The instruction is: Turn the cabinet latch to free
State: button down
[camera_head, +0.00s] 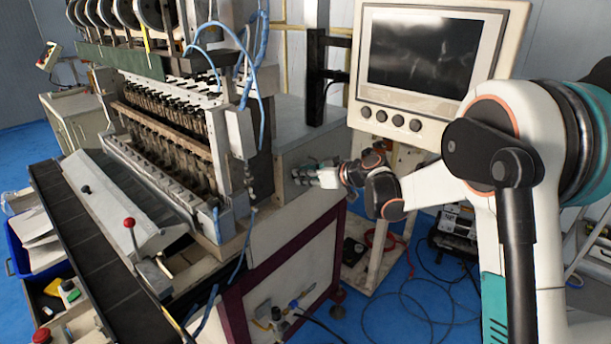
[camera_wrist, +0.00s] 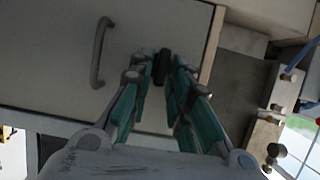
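The cabinet latch (camera_wrist: 162,68) is a small dark upright piece on the pale cabinet door (camera_wrist: 60,70), close to the door's right edge in the wrist view. My gripper (camera_wrist: 163,64) has its teal-padded fingers on either side of the latch, with narrow gaps seeming to show beside it. Whether either fingertip touches it is not clear. In the head view, my gripper (camera_head: 300,176) reaches to the side of the grey cabinet (camera_head: 298,135) behind the machine. The latch is too small or hidden there.
A curved grey handle (camera_wrist: 101,52) stands on the door left of my gripper. A metal block with fittings (camera_wrist: 268,125) and a blue hose lie right of the door. In the head view, a monitor (camera_head: 425,55) stands above my arm, and the winding machine (camera_head: 170,135) is left.

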dwell(0.3)
jog(key=shift+w+d+f+m+g+y+b, duration=0.2)
jog(key=shift+f+m+g+y+b, duration=0.25)
jog(key=shift+m+y, duration=1.25)
jog(key=shift+w+d+f+m+g+y+b, duration=0.2)
jog(key=shift+m+g+y+b, duration=0.4)
jog(key=shift+m, duration=2.15)
jog(key=shift+w+d+f+m+g+y+b, duration=0.2)
jog(key=shift+m+g+y, duration=0.65)
jog(key=shift+m, duration=1.4)
jog(key=c, duration=1.7)
grip_release()
